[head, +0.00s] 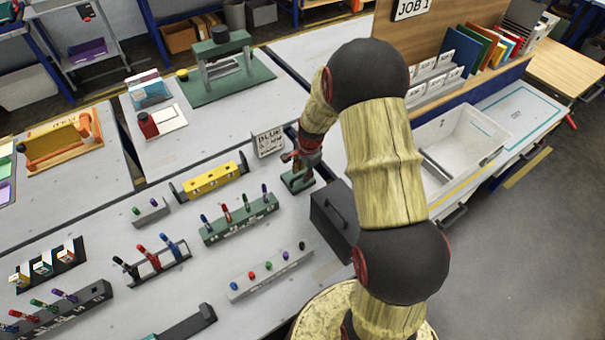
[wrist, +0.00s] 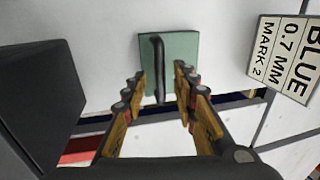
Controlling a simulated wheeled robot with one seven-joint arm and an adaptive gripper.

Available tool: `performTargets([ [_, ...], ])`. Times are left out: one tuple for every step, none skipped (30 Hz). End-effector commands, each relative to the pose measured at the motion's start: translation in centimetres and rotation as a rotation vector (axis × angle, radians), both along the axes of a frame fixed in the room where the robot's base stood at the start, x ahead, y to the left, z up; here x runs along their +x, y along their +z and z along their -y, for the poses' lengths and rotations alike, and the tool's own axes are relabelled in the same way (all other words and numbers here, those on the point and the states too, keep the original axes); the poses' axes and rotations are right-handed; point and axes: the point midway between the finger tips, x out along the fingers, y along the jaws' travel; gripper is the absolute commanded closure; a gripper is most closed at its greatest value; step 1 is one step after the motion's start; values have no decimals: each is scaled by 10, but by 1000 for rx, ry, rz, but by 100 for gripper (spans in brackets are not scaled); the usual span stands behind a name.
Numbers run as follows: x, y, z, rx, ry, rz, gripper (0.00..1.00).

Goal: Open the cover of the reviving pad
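A small green block (head: 298,182), which looks like the reviving pad, sits on the grey table below my gripper. In the wrist view it is a green square (wrist: 184,52) with a dark bar (wrist: 158,55) like a handle across it. I see no raised cover. My gripper (head: 303,160) points down over the block. In the wrist view my gripper (wrist: 160,82) is open, with one finger on each side of the bar's near end. I cannot tell whether the fingers touch the bar. My fingers and arm hide part of the block.
A sign (head: 268,142) reading BLUE 0.7 MM MARK 2 stands close by; it also shows in the wrist view (wrist: 287,58). A dark box with a handle (head: 333,222) stands on the near side. A green pen rack (head: 240,220) and yellow block (head: 212,179) lie left.

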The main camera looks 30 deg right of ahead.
Motion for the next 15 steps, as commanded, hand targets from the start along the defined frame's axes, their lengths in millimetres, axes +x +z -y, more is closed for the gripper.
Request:
performTargets([
  [1, -2, 0, 0, 0, 1, 72],
  [1, -3, 0, 0, 1, 1, 72],
  [1, -3, 0, -1, 1, 1, 72],
  [1, -3, 0, -1, 1, 1, 72],
  [1, -3, 0, -1, 1, 1, 72],
  [1, -3, 0, -1, 1, 1, 72],
  [1, -3, 0, -1, 1, 1, 72],
  [1, -3, 0, 0, 1, 1, 72],
  [1, -3, 0, 0, 1, 1, 72],
  [1, -3, 0, 0, 1, 1, 73],
  [1, -3, 0, 0, 1, 1, 74],
  [1, -3, 0, 0, 1, 1, 77],
  [1, -3, 0, 0, 1, 1, 78],
  [1, -3, 0, 0, 1, 1, 80],
  [1, -3, 0, 0, 1, 1, 82],
])
